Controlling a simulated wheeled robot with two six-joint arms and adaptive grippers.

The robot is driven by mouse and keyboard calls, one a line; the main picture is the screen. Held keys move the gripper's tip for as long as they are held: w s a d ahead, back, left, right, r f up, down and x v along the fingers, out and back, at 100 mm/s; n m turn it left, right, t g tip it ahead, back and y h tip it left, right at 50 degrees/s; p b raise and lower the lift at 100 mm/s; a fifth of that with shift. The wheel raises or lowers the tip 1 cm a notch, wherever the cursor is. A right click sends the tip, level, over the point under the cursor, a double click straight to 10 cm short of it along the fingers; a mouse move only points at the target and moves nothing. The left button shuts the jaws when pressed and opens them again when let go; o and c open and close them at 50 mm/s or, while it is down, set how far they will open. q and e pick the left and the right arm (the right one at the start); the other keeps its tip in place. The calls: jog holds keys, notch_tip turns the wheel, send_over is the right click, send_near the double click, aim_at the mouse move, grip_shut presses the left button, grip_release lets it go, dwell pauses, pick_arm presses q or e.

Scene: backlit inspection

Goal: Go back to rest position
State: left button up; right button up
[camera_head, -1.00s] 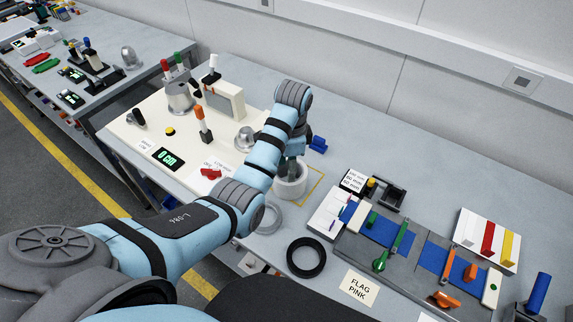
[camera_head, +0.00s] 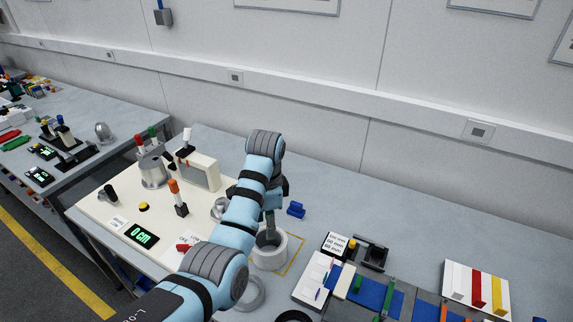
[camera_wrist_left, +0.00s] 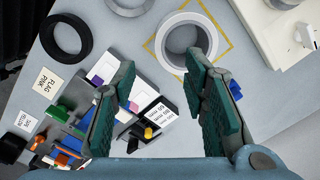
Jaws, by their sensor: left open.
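My left arm reaches over the bench in the head view. Its gripper (camera_head: 269,226) points down near a grey-white hollow cylinder (camera_head: 270,257), partly covering it. In the left wrist view, the green-padded fingers (camera_wrist_left: 160,78) are open with nothing between them. The cylinder (camera_wrist_left: 187,40) shows just beyond the fingertips, inside a yellow square outline. My right gripper is in neither view.
A cream panel (camera_head: 119,196) with knobs, levers and a "0 cm" display stands left of the arm. Fixtures with blue pads (camera_head: 375,294) and a white rack with coloured strips (camera_head: 476,289) lie right. Black (camera_wrist_left: 66,36) and grey rings lie near the cylinder.

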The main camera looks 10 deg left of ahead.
pick_arm(q)
jog(key=s+a+f+n, duration=0.2)
jog(key=s+f, duration=0.1)
jog(key=f, duration=0.1)
jog(key=s+a+f+n+t, duration=0.1)
jog(key=s+a+f+n, duration=0.1)
jog(key=s+f, duration=0.2)
jog(key=s+a+f+n, duration=0.2)
jog(key=s+a+f, duration=0.1)
jog(key=f, duration=0.3)
jog(key=shift+s+f+t, duration=0.2)
jog(key=shift+s+t, duration=0.1)
jog(key=shift+s, duration=0.4)
jog(key=s+a+n+t, duration=0.1)
jog(key=s+a+n, duration=0.15)
jog(key=s, duration=0.75)
jog(key=s+a+n+t, duration=0.1)
jog(key=s+n, duration=0.2)
jog(key=s, duration=0.7)
notch_tip(320, 180, down, 23)
jog(key=s+a+g+b, duration=0.1)
jog(key=s+a+b, duration=0.1)
jog(key=b, duration=0.2)
jog(key=s+f+g+b, duration=0.1)
jog(key=s+f, duration=1.2)
jog(key=shift+a+f+b, duration=0.2)
jog(key=shift+a+b, duration=0.2)
